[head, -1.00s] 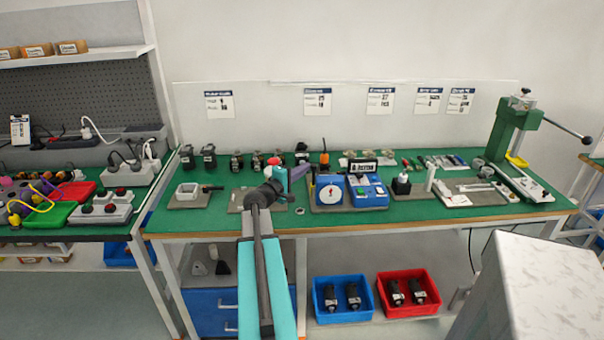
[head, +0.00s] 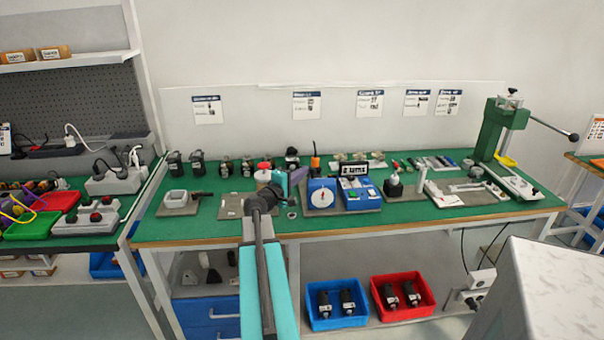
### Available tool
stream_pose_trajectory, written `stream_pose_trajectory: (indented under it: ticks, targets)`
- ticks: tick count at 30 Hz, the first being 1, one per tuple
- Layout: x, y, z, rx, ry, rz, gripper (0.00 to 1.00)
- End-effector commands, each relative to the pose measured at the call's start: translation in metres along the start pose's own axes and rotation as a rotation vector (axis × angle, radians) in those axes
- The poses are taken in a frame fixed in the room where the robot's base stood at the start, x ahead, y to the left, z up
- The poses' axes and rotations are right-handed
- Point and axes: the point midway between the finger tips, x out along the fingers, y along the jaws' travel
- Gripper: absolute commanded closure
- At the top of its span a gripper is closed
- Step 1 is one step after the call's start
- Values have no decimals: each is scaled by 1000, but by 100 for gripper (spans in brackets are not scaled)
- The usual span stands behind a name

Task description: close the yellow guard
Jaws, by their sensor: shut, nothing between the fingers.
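The yellow guard (head: 507,160) is a small yellow piece low on the green press (head: 500,130) at the right end of the green bench. It is small in the head view, and I cannot tell its exact angle. The press has a dark lever reaching out to the right with a round knob. My gripper (head: 297,178) is left of the middle, over the bench, far to the left of the guard and apart from it. It is shut and empty. Its fingertips are small and partly hidden by my wrist.
A blue tester (head: 322,197) and small fixtures stand along the green bench (head: 400,213). A white-topped block (head: 550,290) stands at the front right. A blue bin (head: 338,318) and a red bin (head: 402,308) sit on the lower shelf. Another bench is at the left.

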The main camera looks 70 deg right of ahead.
Motion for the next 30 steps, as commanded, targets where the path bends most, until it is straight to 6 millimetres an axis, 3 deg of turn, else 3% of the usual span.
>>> stream_pose_trajectory:
  ticks: [22,30]
  targets:
    - [-80,-2,5,0,-2,0,100]
    - [-94,-1,5,-2,-3,0,100]
